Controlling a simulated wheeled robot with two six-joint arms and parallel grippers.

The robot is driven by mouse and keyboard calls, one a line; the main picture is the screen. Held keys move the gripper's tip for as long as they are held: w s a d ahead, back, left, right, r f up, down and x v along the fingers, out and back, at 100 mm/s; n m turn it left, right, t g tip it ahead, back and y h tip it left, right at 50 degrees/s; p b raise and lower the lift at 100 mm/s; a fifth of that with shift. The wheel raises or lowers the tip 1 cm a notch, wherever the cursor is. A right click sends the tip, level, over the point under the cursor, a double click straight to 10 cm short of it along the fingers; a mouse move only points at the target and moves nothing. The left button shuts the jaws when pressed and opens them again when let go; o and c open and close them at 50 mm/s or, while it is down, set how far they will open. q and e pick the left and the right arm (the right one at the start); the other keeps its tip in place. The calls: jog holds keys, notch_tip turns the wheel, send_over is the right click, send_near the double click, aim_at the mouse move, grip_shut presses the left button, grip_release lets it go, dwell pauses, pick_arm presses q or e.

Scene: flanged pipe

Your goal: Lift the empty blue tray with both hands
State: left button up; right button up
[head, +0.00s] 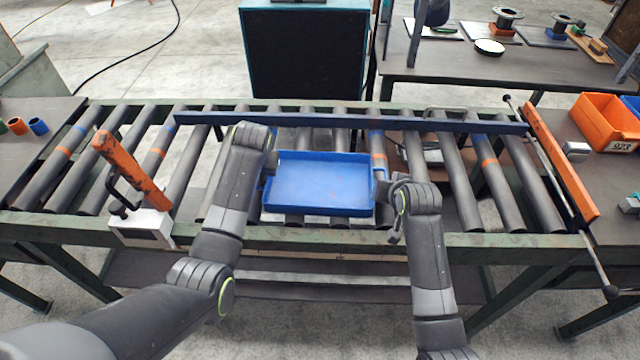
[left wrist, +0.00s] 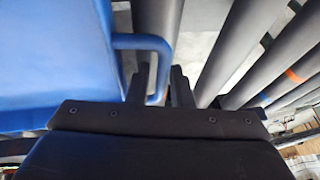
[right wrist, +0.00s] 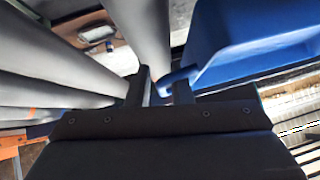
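The blue tray (head: 318,184) sits level on the rollers, and its inside is empty. It has a handle loop at each end. My left gripper (left wrist: 160,86) is at the tray's left end; in the left wrist view its fingers stand apart with the left handle (left wrist: 163,62) between them, and a gap shows beside the bar. My right gripper (right wrist: 159,88) is at the right end, fingers apart, with part of the right handle (right wrist: 180,77) between them. In the head view both fingertips are mostly hidden by my wrists.
A blue rail (head: 330,122) runs along the conveyor behind the tray. An orange post on a white block (head: 140,228) stands on the left, and an orange bar (head: 560,165) crosses on the right. An orange bin (head: 604,124) is farther right. Rollers beside the tray are bare.

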pick_arm(q)
grip_shut()
pick_arm(e)
grip_shut()
pick_arm(q)
jog(key=shift+r, duration=0.15)
pick_arm(e)
jog(key=shift+r, duration=0.15)
